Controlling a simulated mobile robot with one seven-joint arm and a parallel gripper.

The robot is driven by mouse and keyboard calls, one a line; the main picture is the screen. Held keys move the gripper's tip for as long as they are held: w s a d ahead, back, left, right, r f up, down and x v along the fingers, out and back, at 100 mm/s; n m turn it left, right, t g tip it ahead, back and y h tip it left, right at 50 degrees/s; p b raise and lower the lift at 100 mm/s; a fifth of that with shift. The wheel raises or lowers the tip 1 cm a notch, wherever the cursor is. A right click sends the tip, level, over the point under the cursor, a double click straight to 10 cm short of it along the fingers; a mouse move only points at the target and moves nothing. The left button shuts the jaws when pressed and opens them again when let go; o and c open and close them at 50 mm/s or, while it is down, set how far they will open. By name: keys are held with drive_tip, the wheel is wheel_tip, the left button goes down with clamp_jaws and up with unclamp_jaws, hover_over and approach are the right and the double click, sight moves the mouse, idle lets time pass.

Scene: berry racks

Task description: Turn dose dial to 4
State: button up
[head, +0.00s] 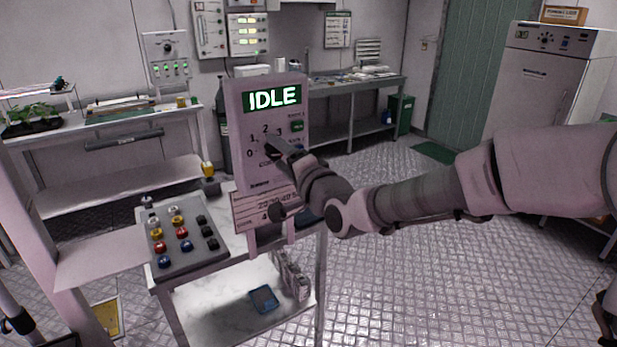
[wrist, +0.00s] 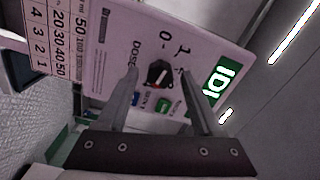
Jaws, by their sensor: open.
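The pale control panel (head: 240,120) stands upright on a cart, its green display (head: 272,97) reading IDLE. Numbers 0, 1, 2 and 3 show around the dial in the head view; my gripper (head: 277,148) covers the dial and whatever lies to its right. In the wrist view the black dose dial (wrist: 157,73) with a small red mark sits between the two open fingers of my gripper (wrist: 159,80). I cannot tell whether the fingers touch it, nor which number it points to. The panel (wrist: 120,30) appears turned sideways there, with 0 and 1 readable.
A green button (head: 297,126) is on the panel's right side. A dose card (head: 262,207) hangs below it. A grey box of coloured knobs (head: 183,237) sits on the cart at left. A workbench (head: 350,88) stands behind; the floor at right is open.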

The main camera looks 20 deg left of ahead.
drive_tip(key=p+v, duration=0.3)
drive_tip(key=v, duration=1.2)
drive_tip(key=shift+d+p, duration=0.25)
drive_tip(key=shift+p, duration=0.1)
drive_tip(key=shift+s, duration=0.1)
